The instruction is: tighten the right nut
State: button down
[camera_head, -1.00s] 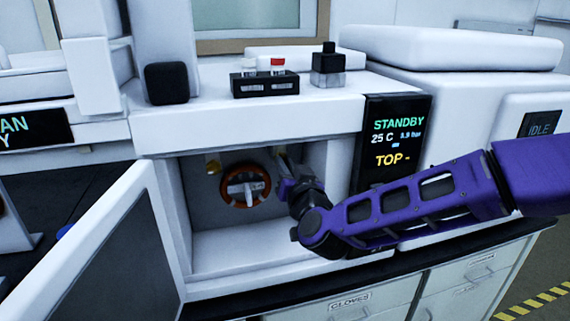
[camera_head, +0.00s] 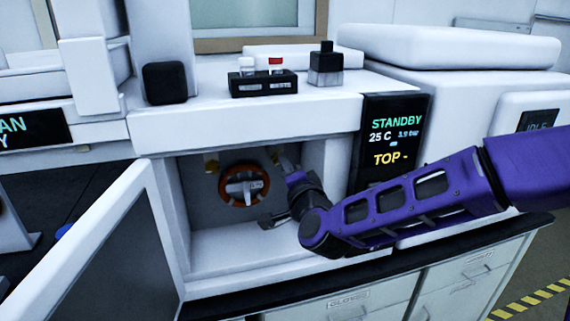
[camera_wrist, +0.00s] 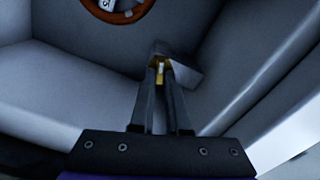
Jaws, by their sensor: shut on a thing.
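The right nut (camera_wrist: 159,73) is a small brass piece with a pale strip on it. It sits between the fingertips of my gripper (camera_wrist: 161,68) in the wrist view, beside a grey block (camera_wrist: 184,72). In the head view my gripper (camera_head: 286,165) reaches into the open oven compartment, right of the orange-brown ring (camera_head: 224,190); the right nut is hidden there. My gripper is shut on the nut. Another brass fitting (camera_head: 211,164) shows at the upper left of the ring.
The compartment door (camera_head: 105,245) hangs open on the left. The compartment floor (camera_head: 235,250) is bare. A display (camera_head: 392,145) on the right reads STANDBY, 25 C and TOP. A black vial rack (camera_head: 264,84) and a dark-capped bottle (camera_head: 326,66) stand on top.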

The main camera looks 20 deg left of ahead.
jog(key=shift+m, duration=2)
jog(key=c, duration=0.9)
grip_release()
jog(key=shift+f, duration=0.1)
